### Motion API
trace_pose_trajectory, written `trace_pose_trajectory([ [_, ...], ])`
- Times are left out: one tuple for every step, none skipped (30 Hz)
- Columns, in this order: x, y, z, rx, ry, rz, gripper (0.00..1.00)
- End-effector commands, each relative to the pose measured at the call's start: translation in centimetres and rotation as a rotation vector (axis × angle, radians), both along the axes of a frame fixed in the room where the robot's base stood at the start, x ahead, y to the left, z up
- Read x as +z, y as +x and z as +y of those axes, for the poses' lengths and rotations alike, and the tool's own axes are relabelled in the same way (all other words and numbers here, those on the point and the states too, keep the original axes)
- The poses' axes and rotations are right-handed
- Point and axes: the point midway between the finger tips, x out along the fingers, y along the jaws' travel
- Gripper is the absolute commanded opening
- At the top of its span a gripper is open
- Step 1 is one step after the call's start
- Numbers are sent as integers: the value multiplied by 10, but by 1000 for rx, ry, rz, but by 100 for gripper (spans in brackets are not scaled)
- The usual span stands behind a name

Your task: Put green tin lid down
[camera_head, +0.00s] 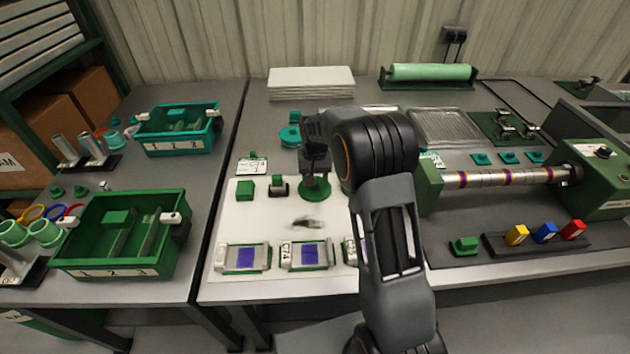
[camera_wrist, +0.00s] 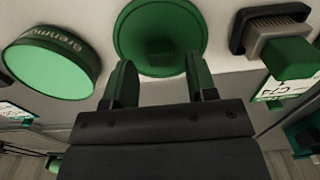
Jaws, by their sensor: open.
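The green tin lid (camera_wrist: 160,22) is a round disc with a small raised grip at its middle. It appears to lie flat on the white mat, and in the head view (camera_head: 315,196) it shows just under my gripper (camera_head: 314,176). In the wrist view the two green fingers of my gripper (camera_wrist: 161,78) are apart, with nothing held between them. Their tips are close to the lid's near edge; I cannot tell whether they touch it. A round green tin (camera_wrist: 50,62) with lettering on its side stands beside the lid; my arm largely hides it in the head view.
A brush-like block (camera_head: 279,186) and a green block (camera_head: 245,189) stand left of the lid. A small dark item (camera_head: 307,222) lies between.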

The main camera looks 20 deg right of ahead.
Motion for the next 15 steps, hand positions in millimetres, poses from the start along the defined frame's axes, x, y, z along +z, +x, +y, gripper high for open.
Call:
trace_pose_trajectory([
  [13,1,0,0,0,-4,52],
  [19,1,0,0,0,-5,52],
  [27,1,0,0,0,-5,52],
  [33,1,0,0,0,-5,52],
  [39,1,0,0,0,-4,52],
  [46,0,0,0,0,-4,52],
  [52,1,0,0,0,-5,52],
  [58,1,0,0,0,-4,52],
  [64,1,0,0,0,-4,52],
  [69,0,0,0,0,-3,52],
  [73,0,0,0,0,-3,52],
  [79,1,0,0,0,-4,52],
  [83,0,0,0,0,-3,52],
  [86,0,0,0,0,-3,52],
  [90,0,0,0,0,-3,52],
])
